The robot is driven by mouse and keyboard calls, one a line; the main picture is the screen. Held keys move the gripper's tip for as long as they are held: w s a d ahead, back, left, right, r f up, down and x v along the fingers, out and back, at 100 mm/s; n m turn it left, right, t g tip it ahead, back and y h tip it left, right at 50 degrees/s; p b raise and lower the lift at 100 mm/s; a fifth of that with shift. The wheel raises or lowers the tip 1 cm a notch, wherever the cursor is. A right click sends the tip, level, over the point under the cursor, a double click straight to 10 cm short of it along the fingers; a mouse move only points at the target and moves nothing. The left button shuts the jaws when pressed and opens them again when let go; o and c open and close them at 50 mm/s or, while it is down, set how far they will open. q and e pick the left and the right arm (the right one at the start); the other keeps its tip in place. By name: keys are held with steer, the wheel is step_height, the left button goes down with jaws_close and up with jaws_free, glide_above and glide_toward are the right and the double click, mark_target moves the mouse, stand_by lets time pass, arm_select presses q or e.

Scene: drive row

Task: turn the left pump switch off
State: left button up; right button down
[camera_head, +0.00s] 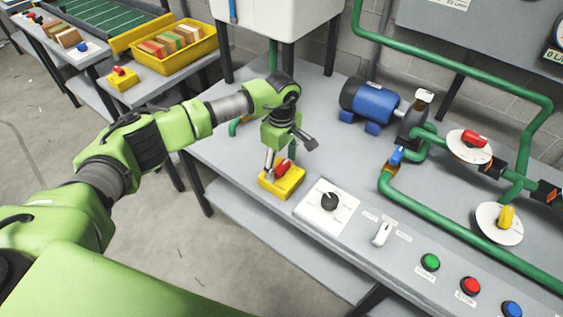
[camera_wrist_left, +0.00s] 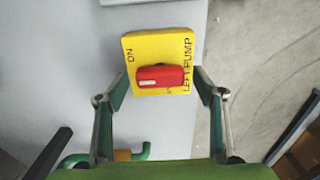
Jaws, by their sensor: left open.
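The left pump switch is a yellow box with a red handle (camera_head: 283,168) at the near edge of the grey bench. In the left wrist view its yellow face (camera_wrist_left: 146,45) reads "ON" and "LEFT PUMP". Its red handle (camera_wrist_left: 160,76) lies crosswise in that view, with a pale mark at its left end, the side where "ON" is printed. Another label below the handle is mostly hidden. My left gripper (camera_head: 288,157) is open above the switch. In the wrist view its fingers (camera_wrist_left: 160,88) stand on either side of the handle, with gaps. My right gripper is not in view.
A white panel with a black dial (camera_head: 330,201) sits right of the switch. Beyond are a white toggle (camera_head: 382,233), coloured push buttons, green pipes (camera_head: 470,223) and a blue motor (camera_head: 369,101). A yellow bin of blocks (camera_head: 205,50) stands on another bench at back left.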

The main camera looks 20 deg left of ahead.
arm_select(q)
steer(key=c, duration=1.1)
